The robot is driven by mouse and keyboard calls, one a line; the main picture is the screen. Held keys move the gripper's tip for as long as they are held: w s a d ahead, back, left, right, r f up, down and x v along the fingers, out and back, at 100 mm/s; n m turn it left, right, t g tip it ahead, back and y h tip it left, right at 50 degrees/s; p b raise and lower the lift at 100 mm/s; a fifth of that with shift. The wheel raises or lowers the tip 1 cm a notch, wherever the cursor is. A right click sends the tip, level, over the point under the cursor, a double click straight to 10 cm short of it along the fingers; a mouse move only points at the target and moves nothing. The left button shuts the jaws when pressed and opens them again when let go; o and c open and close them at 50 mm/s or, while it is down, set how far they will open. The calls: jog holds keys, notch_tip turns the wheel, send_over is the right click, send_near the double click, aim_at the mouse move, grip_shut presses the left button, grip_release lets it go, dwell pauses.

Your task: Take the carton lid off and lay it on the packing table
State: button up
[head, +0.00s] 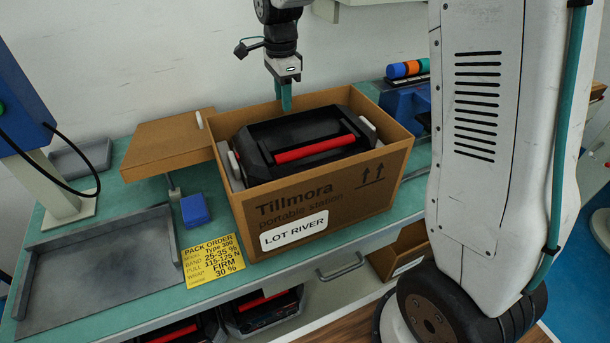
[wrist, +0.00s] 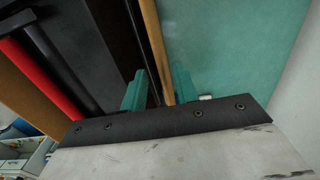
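The carton (head: 330,205) stands on the packing table (head: 125,205) with its top open. A black device with a red handle (head: 315,149) sits inside it. The brown carton lid (head: 165,144) is off the carton, flat, to its left; a white tab shows at its right edge. My gripper (head: 286,97) points down at the carton's back wall, with teal fingers. In the wrist view the fingers (wrist: 160,90) stand apart, with the thin brown wall edge (wrist: 156,50) between them, closer to the right finger. No lid is in the gripper. Whether a finger touches the wall is unclear.
A grey tray (head: 100,270), a blue block (head: 195,209) and a yellow order card (head: 214,261) lie left of the carton. A blue machine (head: 22,105) stands at far left. A blue fixture with coloured rolls (head: 405,70) is behind right. Table near the tray's back is partly clear.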

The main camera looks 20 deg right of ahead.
notch_tip(320, 180, down, 6)
jog(key=shift+w+d+r, duration=0.1)
jog(key=shift+w+r, duration=0.05)
grip_shut()
dwell(1.4)
jog(key=shift+w+r, duration=0.1)
jog(key=shift+r, duration=0.1)
